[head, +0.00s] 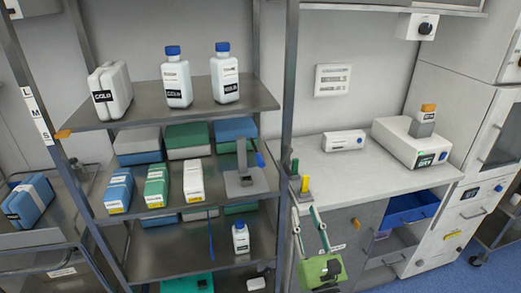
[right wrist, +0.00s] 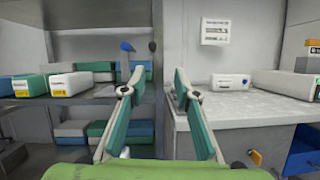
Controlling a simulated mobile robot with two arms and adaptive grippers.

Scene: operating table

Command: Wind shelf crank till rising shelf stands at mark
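The upper shelf (head: 200,112) carries white bottles, and an orange pointer (head: 62,134) juts from its front left corner. The left post bears a label strip (head: 37,114) reading L, M, S from top down. The pointer appears close to S. A grey bracket (head: 243,178) with a blue knob (head: 260,160), which looks like the crank, is at the right of the middle shelf. The knob also shows in the right wrist view (right wrist: 127,46). My right gripper (head: 306,211) is open and empty, in front of the right post and apart from the knob. My left gripper is out of view.
Blue, green and white boxes (head: 157,186) stand on the middle shelf, and a small bottle (head: 240,238) below. The right post (head: 289,90) divides the rack from a white counter (head: 385,172). A blue drawer (head: 410,209) hangs open under the counter.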

